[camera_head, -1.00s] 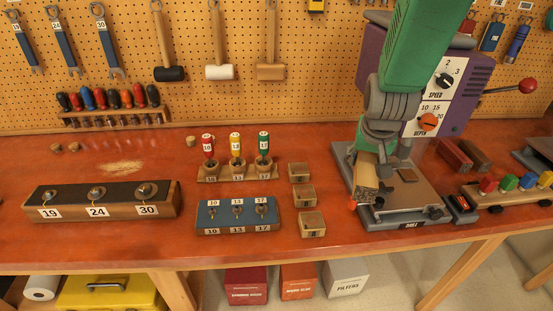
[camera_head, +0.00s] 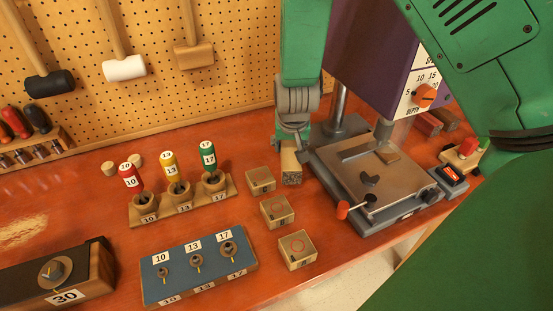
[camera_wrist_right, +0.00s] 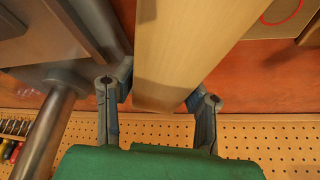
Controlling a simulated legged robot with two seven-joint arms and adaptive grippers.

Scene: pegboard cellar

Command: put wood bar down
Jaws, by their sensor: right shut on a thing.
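The wood bar (camera_head: 291,165) is a pale squared bar, seen nearly end-on in the head view, between the drill press and the small wood blocks. My right gripper (camera_head: 294,138) comes down from above and is shut on it. In the right wrist view the bar (camera_wrist_right: 185,50) runs between the two grey fingers of the gripper (camera_wrist_right: 160,98). The bar's lower end is at or just above the red bench top (camera_head: 230,150); I cannot tell whether it touches. My left gripper is not in view.
The drill press table (camera_head: 405,173) is close on the right of the bar. Three wood blocks (camera_head: 260,180) stand in a row to its left and front. A rack of coloured-handled tools (camera_head: 180,208) and a blue board (camera_head: 195,270) lie further left. The pegboard (camera_head: 215,90) is behind.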

